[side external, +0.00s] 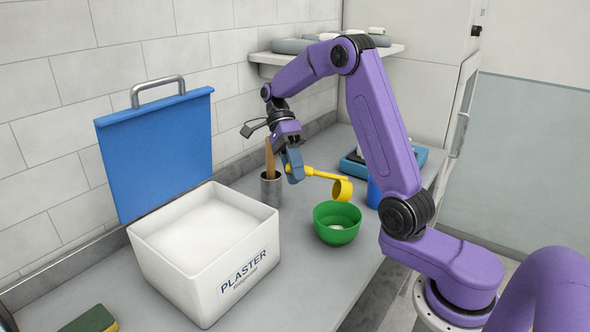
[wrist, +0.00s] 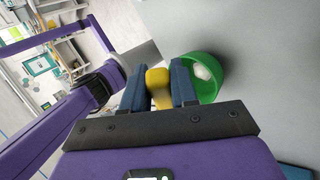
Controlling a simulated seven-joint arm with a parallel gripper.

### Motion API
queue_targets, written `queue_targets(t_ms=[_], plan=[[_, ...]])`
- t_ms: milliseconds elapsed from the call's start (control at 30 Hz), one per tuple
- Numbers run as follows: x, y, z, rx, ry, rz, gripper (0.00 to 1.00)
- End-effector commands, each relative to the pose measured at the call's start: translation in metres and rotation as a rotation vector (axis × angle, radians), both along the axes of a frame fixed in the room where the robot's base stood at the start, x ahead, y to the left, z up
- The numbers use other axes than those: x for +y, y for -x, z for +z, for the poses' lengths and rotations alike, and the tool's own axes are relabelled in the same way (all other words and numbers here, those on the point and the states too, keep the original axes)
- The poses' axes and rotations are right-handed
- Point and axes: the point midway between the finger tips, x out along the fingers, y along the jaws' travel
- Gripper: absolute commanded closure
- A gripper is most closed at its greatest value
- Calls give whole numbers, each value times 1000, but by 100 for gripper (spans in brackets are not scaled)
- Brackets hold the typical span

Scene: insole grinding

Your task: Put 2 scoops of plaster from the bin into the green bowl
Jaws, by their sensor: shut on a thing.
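My gripper (side external: 293,168) is shut on the handle of a yellow scoop (side external: 342,190). The scoop's cup is above and slightly behind the green bowl (side external: 335,238), apart from it. The cup is tipped on its side, its mouth facing the camera, and looks empty. A little white plaster (side external: 337,227) lies in the bottom of the bowl. The white bin (side external: 255,262), labelled PLASTER, is open at the left and full of plaster (side external: 200,232). In the wrist view, the yellow handle (wrist: 159,88) sits between the blue fingers, with the bowl (wrist: 209,94) just beyond; the cup is hidden there.
A blue lid (side external: 155,150) with a metal handle stands behind the bin. A metal cup (side external: 270,190) with wooden tools stands close to my gripper. A blue object (side external: 374,193) is behind the bowl. A sponge (side external: 90,319) lies at the front left. The counter in front of the bowl is clear.

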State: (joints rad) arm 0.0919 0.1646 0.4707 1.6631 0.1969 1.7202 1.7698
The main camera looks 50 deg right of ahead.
Motion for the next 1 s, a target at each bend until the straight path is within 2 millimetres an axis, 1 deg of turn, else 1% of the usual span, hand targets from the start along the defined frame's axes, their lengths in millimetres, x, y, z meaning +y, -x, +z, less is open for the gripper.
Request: queue_targets(t_ms=[533,1000], plan=[[0,0,3,-2,-1,0,99],[0,0,34,-3,-1,-1,99]])
